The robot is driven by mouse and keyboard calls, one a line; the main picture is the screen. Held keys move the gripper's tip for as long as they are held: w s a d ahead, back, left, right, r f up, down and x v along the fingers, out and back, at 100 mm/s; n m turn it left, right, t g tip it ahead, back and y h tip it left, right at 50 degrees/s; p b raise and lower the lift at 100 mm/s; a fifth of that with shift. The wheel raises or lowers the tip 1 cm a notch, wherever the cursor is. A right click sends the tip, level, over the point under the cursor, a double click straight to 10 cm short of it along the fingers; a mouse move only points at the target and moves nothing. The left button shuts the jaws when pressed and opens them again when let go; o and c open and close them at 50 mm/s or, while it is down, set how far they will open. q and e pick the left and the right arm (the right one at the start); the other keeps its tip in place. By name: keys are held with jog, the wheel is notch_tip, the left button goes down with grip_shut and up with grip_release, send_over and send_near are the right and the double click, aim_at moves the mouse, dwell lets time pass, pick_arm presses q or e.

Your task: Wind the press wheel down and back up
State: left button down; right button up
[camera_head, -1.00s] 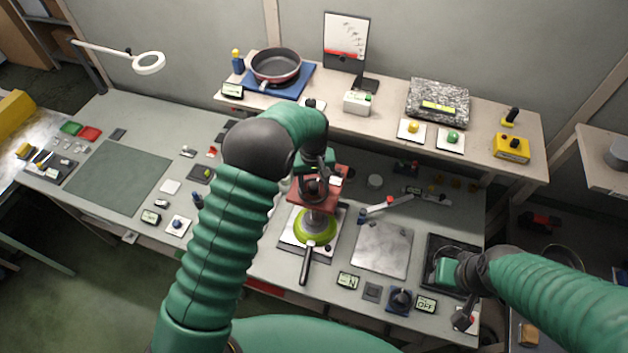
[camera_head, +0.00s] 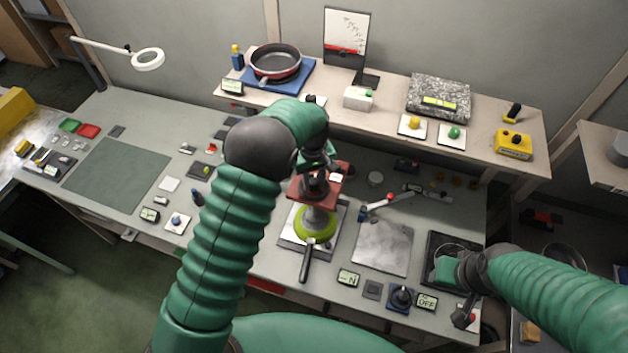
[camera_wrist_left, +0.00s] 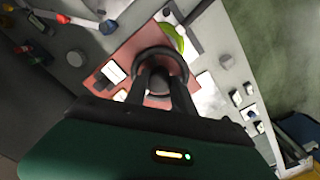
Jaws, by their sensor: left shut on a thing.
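The press stands mid-bench, with a red head (camera_head: 328,196) above a lime-green round pan (camera_head: 315,223) whose dark handle points toward me. Its dark wheel (camera_wrist_left: 184,62) shows as a ring on top of the red head (camera_wrist_left: 108,72) in the left wrist view. My left gripper (camera_wrist_left: 162,82) is shut on the wheel, its two dark fingers reaching down onto the ring. In the head view my left gripper (camera_head: 314,170) is directly above the red head and partly hides the wheel. My right gripper (camera_head: 448,268) is low over a dark tray at the right; its fingers cannot be made out.
A grey metal plate (camera_head: 383,250) lies right of the press. Small displays and a dark knob (camera_head: 401,298) line the front edge. The raised shelf behind holds a red-rimmed pan (camera_head: 276,62) and a speckled block (camera_head: 439,98). A green mat (camera_head: 117,176) lies clear at left.

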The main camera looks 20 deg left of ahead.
aim_at(314, 181)
pick_arm(q)
jog(key=c, duration=1.1)
grip_release()
jog(key=shift+o, duration=0.2)
jog(key=shift+w+r, duration=0.1)
jog(key=shift+r, duration=0.3)
notch_tip(314, 181, up, 16)
jog(key=b, duration=0.4)
